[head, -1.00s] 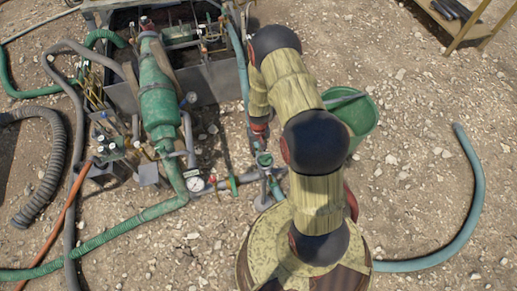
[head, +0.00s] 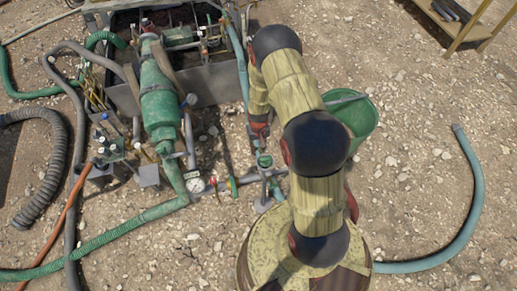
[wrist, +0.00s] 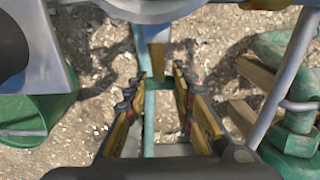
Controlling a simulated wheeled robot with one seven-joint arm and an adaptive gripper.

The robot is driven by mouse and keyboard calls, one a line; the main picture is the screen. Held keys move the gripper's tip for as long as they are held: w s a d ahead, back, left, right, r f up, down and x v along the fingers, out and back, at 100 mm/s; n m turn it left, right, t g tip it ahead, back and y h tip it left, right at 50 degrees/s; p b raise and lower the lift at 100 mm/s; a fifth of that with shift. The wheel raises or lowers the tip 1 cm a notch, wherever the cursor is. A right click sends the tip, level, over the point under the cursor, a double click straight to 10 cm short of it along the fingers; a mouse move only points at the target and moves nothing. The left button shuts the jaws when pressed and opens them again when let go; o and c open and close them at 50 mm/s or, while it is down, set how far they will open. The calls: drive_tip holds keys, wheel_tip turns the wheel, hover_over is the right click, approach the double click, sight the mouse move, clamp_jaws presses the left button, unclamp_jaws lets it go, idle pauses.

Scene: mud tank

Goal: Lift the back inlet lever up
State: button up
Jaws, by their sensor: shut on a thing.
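My gripper (wrist: 158,92) fills the middle of the wrist view, its yellow and black fingers on both sides of a narrow gap. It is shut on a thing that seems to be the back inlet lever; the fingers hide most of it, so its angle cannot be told. A pale teal pipe (wrist: 149,108) shows in the gap between the fingers. In the head view my gripper (head: 259,131) is partly hidden by my arm, beside the pipework right of the tank (head: 220,80). A green-handled valve (head: 264,161) stands just below it.
A green bucket (head: 362,120) stands right of my arm and also shows at left in the wrist view (wrist: 40,115). A green cylinder (head: 159,85) and hoses lie left. A pressure gauge (head: 195,185) sits on the lower pipe. A loose blue hose (head: 478,190) curves over gravel at right.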

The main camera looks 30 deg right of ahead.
drive_tip(key=shift+w+r, duration=0.15)
drive_tip(key=shift+r, duration=0.05)
drive_tip(key=shift+w+d+r+p, duration=0.15)
drive_tip(key=shift+r+p, duration=0.1)
drive_tip(key=shift+r, duration=0.2)
drive_tip(key=shift+w+a+r+p, duration=0.15)
drive_tip(key=shift+r+p, duration=0.1)
drive_tip(key=shift+r, duration=0.15)
drive_tip(key=shift+d+r, duration=0.1)
drive_tip(key=shift+r+p, duration=0.65)
drive_tip(key=shift+r, duration=0.35)
drive_tip(key=shift+s+r+p, duration=0.15)
drive_tip(key=shift+r+p, duration=0.55)
drive_tip(key=shift+r, duration=0.3)
